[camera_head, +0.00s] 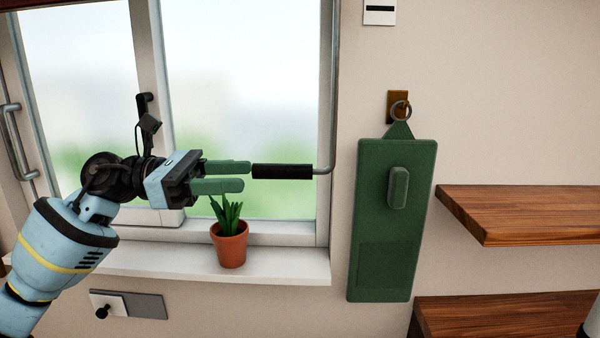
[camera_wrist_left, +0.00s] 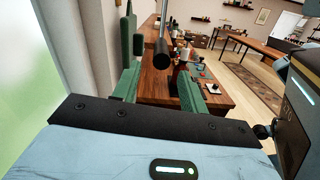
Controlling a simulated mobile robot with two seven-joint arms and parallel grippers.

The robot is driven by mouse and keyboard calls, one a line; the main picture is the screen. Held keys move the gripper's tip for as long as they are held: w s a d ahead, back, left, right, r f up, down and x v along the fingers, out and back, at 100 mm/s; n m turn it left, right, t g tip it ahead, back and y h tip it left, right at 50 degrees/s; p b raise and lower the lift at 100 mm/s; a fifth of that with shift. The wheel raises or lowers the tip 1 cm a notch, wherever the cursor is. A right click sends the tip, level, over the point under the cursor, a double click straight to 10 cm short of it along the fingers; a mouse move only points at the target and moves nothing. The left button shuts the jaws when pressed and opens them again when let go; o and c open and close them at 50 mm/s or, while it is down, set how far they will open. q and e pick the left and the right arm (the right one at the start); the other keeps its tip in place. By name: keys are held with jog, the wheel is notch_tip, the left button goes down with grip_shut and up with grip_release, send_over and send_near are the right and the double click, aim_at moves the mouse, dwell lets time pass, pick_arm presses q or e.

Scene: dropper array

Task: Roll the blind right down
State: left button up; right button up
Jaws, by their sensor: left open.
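A crank rod (camera_head: 333,80) hangs down the right side of the window and bends left at its lower end into a black grip (camera_head: 282,171). My left gripper (camera_head: 246,176) is open and empty, its green fingers pointing right toward the grip's left end. The grip lies just beyond the fingertips, seemingly apart from them. In the left wrist view the black grip (camera_wrist_left: 162,50) shows end-on, ahead of and between the two fingers (camera_wrist_left: 158,88). The blind itself is not clearly visible; the window glass (camera_head: 240,70) is uncovered. My right gripper is not in view.
A potted plant (camera_head: 231,245) stands on the sill just below my left gripper. A green board (camera_head: 388,240) hangs from a wall hook right of the crank. Wooden shelves (camera_head: 520,205) project farther right.

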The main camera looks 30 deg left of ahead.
aim_at(271, 168)
pick_arm(q)
jog(key=shift+m, duration=0.4)
jog(key=p+x, duration=0.1)
jog(key=x, duration=0.3)
jog(key=r+p+x, duration=0.1)
jog(key=x, duration=0.1)
jog(key=shift+d+r+p, duration=0.1)
jog(key=shift+d+p, duration=0.15)
jog(key=shift+p, duration=0.1)
jog(key=shift+w+d, duration=0.3)
jog(key=shift+d, duration=0.2)
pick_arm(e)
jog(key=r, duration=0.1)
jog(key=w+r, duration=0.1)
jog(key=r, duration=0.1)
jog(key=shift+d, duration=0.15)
pick_arm(q)
grip_shut()
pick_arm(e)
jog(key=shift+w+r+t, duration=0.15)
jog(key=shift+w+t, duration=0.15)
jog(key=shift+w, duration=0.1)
